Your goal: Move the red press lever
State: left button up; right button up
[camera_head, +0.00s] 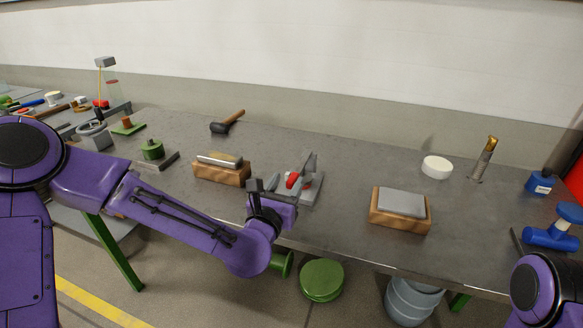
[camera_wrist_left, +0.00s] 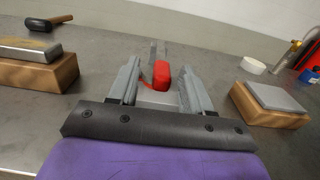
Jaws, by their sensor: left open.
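The red press lever (camera_head: 292,180) belongs to a small grey press (camera_head: 313,186) near the front edge of the bench, in the middle of the head view. My left gripper (camera_head: 279,187) is just in front of it and partly hides the press. In the left wrist view the red lever (camera_wrist_left: 161,74) shows between the two fingers of my open left gripper (camera_wrist_left: 160,78), towards their tips. The fingers stand apart on either side of it, and I see no clear contact. My right gripper is out of view.
A wooden block with a metal bar (camera_head: 221,173) lies left of the press. A wooden block with a grey plate (camera_head: 400,208) lies right. A mallet (camera_head: 227,123), a white round piece (camera_head: 436,167) and several tools are farther off. Bare bench lies behind the press.

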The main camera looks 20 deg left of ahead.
aim_at(296, 172)
pick_arm(q)
jog(key=w, duration=0.3)
jog(key=w+d, duration=0.1)
jog(key=w, duration=0.1)
jog(key=shift+w+f+p, duration=0.25)
jog(key=shift+f+p, duration=0.05)
jog(key=shift+p, duration=0.05)
jog(key=shift+w+a, duration=0.1)
jog(key=shift+a+r, duration=0.1)
jog(key=shift+c, duration=0.3)
